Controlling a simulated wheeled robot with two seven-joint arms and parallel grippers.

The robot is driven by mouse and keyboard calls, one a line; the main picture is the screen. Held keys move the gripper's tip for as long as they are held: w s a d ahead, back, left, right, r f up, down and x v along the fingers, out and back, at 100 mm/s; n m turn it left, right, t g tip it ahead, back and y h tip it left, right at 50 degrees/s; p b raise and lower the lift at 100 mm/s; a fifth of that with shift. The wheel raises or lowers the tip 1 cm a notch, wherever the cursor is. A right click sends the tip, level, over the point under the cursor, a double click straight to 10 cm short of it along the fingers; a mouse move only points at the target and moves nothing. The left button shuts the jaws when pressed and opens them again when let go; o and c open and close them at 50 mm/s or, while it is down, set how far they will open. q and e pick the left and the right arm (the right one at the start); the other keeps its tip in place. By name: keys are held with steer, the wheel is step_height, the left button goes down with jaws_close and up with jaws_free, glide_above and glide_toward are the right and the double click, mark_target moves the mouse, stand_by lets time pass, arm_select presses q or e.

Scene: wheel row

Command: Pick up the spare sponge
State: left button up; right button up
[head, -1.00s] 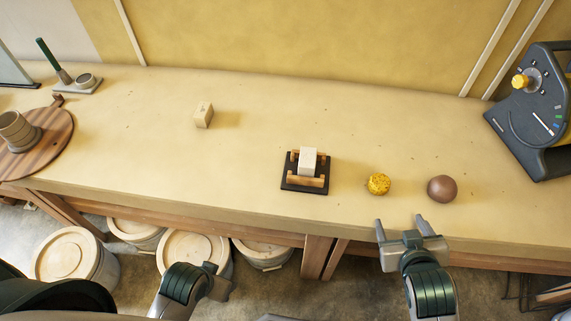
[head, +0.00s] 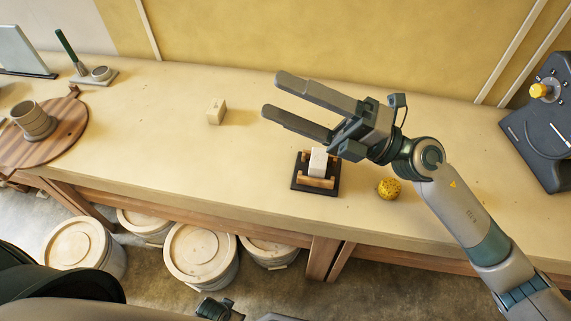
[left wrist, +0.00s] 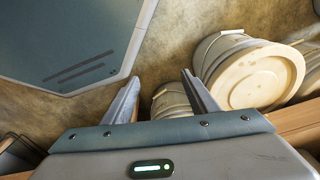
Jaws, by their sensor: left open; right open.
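A round, yellow, porous sponge (head: 389,189) lies on the bench near its front edge, below my right forearm in the head view. My right gripper (head: 274,94) is open and empty, its fingers pointing left above the bench. It is up and to the left of the sponge, apart from it. My left gripper (left wrist: 162,98) is open and empty in the left wrist view, with buckets beyond its fingers. In the head view only part of it shows at the bottom edge.
A black tray (head: 298,187) with wooden rests holds a pale block (head: 318,161) beside the sponge. A small beige block (head: 215,111) stands farther left. A round wooden board (head: 65,142) holds a pot. Lidded buckets (head: 200,250) stand below the bench. A dark machine (head: 540,135) is at right.

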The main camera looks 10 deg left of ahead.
step_height(320, 180, down, 6)
steer(key=s+n+g+h, duration=0.2)
steer(key=n+g+h, duration=0.2)
steer(key=n+h, duration=0.1)
steer(key=n+t+h, duration=0.1)
steer(key=t+h, duration=0.3)
steer(key=h, duration=1.3)
glide_above(392, 187)
step_height(392, 187, down, 11)
arm_select(q)
steer(key=s+a+f+g, duration=0.1)
steer(key=s+a+f, duration=0.1)
steer(key=s+f, duration=0.9)
steer(key=s, duration=0.4)
steer(key=shift+a+f, duration=0.4)
arm_select(e)
steer(key=shift+s+f, duration=0.1)
steer(key=shift+f, duration=0.05)
steer(key=shift+f, duration=0.1)
step_height(392, 187, down, 11)
steer(key=p, duration=0.5)
steer(key=shift+f, duration=0.2)
arm_select(q)
step_height(392, 187, up, 5)
steer(key=shift+f, duration=0.1)
arm_select(e)
steer(key=shift+f, duration=0.35)
